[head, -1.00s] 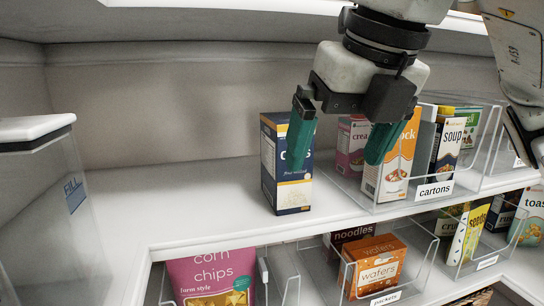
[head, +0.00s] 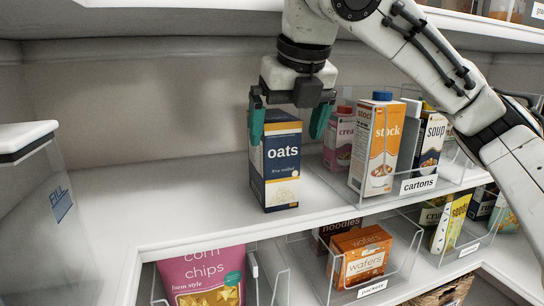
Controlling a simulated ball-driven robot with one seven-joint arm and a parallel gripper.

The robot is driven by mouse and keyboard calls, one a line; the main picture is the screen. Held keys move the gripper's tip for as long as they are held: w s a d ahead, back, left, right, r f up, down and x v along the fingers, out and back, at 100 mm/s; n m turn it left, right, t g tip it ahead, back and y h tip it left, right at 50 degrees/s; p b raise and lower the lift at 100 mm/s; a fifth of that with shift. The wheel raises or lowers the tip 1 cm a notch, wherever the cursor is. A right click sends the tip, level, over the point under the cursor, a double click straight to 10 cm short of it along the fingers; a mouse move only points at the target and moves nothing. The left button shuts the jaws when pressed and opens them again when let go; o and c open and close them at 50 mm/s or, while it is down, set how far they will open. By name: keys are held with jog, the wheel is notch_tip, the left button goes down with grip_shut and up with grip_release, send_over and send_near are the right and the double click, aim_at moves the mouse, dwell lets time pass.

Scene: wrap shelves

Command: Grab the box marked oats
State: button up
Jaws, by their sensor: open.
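The oats box (head: 276,165), dark blue with an orange band at the top and a white lower panel, stands upright on the white shelf (head: 220,202). The word "oats" faces me. My gripper (head: 286,128) points down over the box and is open, with its two green fingers apart. The left finger overlaps the box's upper left edge in the picture, and the right finger hangs just off its upper right. I cannot tell whether either finger touches the box.
Right of the box, a clear bin labelled cartons (head: 421,184) holds a stock carton (head: 376,147), a cream carton (head: 339,143) and a soup carton (head: 430,140). Below are corn chips (head: 205,277) and wafers (head: 362,254). Shelf space left of the box is clear.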

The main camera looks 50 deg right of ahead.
aim_at(283, 146)
jog(key=shift+x, duration=2.25)
jog(key=shift+s, duration=0.1)
jog(key=c, duration=1.3)
